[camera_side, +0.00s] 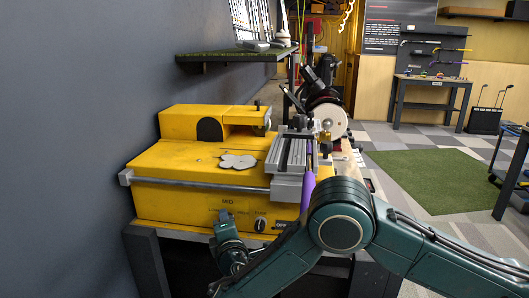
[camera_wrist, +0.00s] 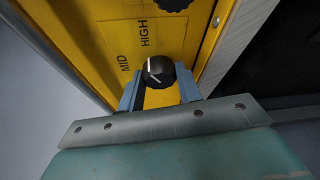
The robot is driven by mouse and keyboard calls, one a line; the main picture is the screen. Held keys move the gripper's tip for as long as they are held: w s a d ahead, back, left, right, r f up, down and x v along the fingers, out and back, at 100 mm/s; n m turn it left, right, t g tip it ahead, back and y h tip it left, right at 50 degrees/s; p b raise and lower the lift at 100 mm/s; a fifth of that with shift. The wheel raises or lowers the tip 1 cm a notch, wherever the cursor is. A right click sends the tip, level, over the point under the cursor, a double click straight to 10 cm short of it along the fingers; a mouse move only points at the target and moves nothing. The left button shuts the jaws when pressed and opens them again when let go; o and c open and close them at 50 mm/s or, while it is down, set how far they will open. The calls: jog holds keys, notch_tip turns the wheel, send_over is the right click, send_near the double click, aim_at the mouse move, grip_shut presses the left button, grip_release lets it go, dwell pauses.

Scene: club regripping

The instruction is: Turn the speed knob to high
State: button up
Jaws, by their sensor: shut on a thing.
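The speed knob (camera_wrist: 158,72) is a round black dial with a white pointer line, on the yellow machine's front panel in the wrist view. MID and HIGH labels (camera_wrist: 145,38) are printed beside it. The pointer's exact setting is hard to read. My gripper (camera_wrist: 158,88) has its two blue-grey fingers on either side of the knob, shut on it. In the side view, my gripper (camera_side: 226,222) is at the front panel below the MID label and hides the knob.
The yellow machine (camera_side: 165,196) stands on a dark bench beside a grey wall. A purple grip (camera_side: 307,192) and a grey vise (camera_side: 288,152) lie above and to the right.

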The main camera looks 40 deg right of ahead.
jog(key=shift+m, duration=0.4)
jog(key=o, duration=1)
jog(key=shift+s, duration=0.1)
jog(key=v, duration=1.3)
jog(key=shift+s+a+f, duration=0.15)
jog(key=shift+s+f, duration=0.1)
jog(key=shift+s, duration=0.05)
jog(key=shift+r, duration=0.1)
